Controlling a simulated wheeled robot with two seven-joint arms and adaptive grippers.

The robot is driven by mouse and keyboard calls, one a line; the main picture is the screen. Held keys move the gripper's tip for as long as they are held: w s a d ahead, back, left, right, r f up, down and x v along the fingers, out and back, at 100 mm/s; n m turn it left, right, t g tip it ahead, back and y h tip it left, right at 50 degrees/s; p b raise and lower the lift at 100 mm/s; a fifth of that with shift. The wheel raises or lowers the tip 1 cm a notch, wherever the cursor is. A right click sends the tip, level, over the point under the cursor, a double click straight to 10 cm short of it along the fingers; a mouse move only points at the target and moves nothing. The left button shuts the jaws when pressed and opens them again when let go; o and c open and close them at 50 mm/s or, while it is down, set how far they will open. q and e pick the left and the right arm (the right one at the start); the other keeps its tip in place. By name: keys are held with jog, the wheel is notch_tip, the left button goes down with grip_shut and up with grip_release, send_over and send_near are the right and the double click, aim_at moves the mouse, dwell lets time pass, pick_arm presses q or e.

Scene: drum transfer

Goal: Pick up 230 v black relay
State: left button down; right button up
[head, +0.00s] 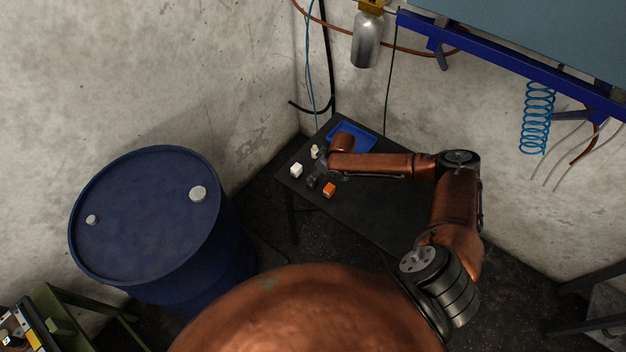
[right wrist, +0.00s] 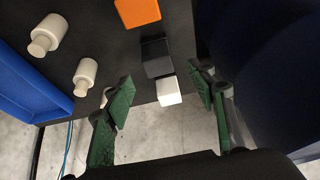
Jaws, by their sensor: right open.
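The black relay (right wrist: 155,58) is a dark block on the dark table, between an orange block (right wrist: 138,12) and a white block (right wrist: 168,91) in the right wrist view. In the head view it is hard to make out against the dark table and my gripper. My right gripper (right wrist: 162,90), with green fingers, is open and empty above the table. In its wrist view the white block appears between the fingertips, with the black relay just beyond. I cannot tell the height of the fingers above the blocks. My left gripper is out of view.
A blue tray (head: 368,133) lies at the table's back. Two white stepped cylindrical parts (right wrist: 48,35) (right wrist: 85,75) are beside the blocks. A blue drum (head: 150,215) stands left of the table (head: 375,215). The table's front right is bare.

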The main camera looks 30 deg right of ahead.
jog(key=shift+p+x, duration=0.65)
jog(key=shift+x, duration=2.65)
jog(key=shift+d, duration=0.15)
jog(key=shift+c, duration=0.5)
jog(key=c, duration=1.2)
